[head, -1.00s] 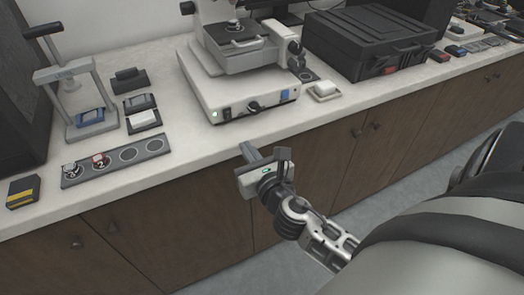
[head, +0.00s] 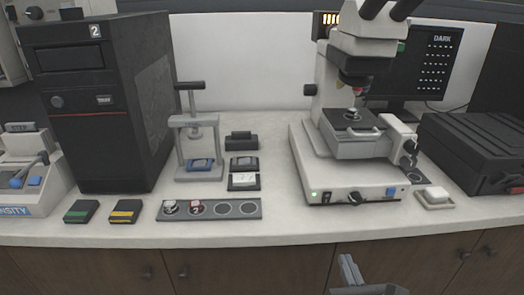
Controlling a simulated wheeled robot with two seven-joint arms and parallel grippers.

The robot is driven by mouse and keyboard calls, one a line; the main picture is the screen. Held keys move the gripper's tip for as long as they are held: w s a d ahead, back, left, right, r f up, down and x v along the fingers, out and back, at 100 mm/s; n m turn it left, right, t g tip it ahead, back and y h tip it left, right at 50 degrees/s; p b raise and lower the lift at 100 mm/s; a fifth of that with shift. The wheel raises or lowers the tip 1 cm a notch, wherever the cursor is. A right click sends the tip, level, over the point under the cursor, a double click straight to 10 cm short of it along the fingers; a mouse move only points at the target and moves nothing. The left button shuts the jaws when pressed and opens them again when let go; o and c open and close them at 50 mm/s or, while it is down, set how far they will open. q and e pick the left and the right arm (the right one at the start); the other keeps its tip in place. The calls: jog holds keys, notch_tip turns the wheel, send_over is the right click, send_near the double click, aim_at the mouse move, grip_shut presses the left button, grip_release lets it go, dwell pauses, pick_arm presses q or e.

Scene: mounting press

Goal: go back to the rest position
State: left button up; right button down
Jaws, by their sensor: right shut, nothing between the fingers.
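My right gripper (head: 347,268) shows at the bottom edge, right of the middle, in front of the cabinet doors and below the counter's front edge. Its fingers are together with nothing between them, and it touches nothing. Most of its body and arm is cut off by the frame. My left gripper is not in view. The mounting press (head: 185,140) stands upright on the counter with a blue piece (head: 200,164) at its base.
The white counter (head: 290,232) has a clear front strip. On it stand a grey strip with round places (head: 250,218), a microscope (head: 350,180), a black tower (head: 105,130), a black case (head: 470,150), and green (head: 81,211) and yellow-striped (head: 125,211) boxes. Brown cabinets (head: 240,270) are below.

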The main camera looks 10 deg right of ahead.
jog(key=s+a+f+m+g+y, duration=0.3)
jog(key=a+f+m, duration=0.2)
jog(key=m, duration=1)
jog(key=s+a+f+m+g+y, duration=0.3)
jog(key=f+m, duration=0.4)
jog(key=m, duration=0.9)
jog(key=shift+s+a+f, duration=0.2)
jog(key=shift+s+a, duration=0.55)
jog(key=shift+a, duration=0.5)
